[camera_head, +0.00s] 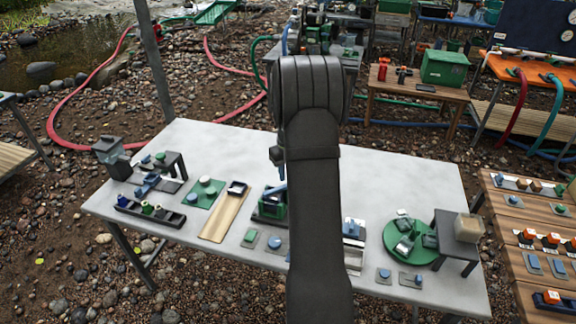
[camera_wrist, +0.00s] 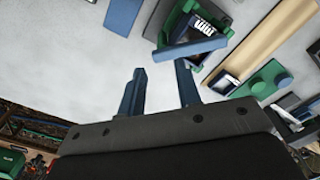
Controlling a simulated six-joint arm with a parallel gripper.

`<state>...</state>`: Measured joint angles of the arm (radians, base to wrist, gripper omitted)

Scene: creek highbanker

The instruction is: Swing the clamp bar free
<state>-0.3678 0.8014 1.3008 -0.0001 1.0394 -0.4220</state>
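A green device (camera_wrist: 180,25) with a dark blue bar (camera_wrist: 195,49) lying slantwise across its near side is at the upper middle of the wrist view; the bar looks like the clamp bar. In the head view the green device (camera_head: 270,208) sits at the middle front of the white table, partly hidden by my arm. My gripper (camera_wrist: 159,67) is open, its two blue fingers apart with only bare tabletop seen between them.
A tan board (camera_head: 226,216), a green plate (camera_head: 202,193) with round knobs and a dark tray (camera_head: 150,212) stand left of the device. A green turntable (camera_head: 411,243) and small black stand (camera_head: 455,243) are right. The table's back (camera_head: 220,145) is clear.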

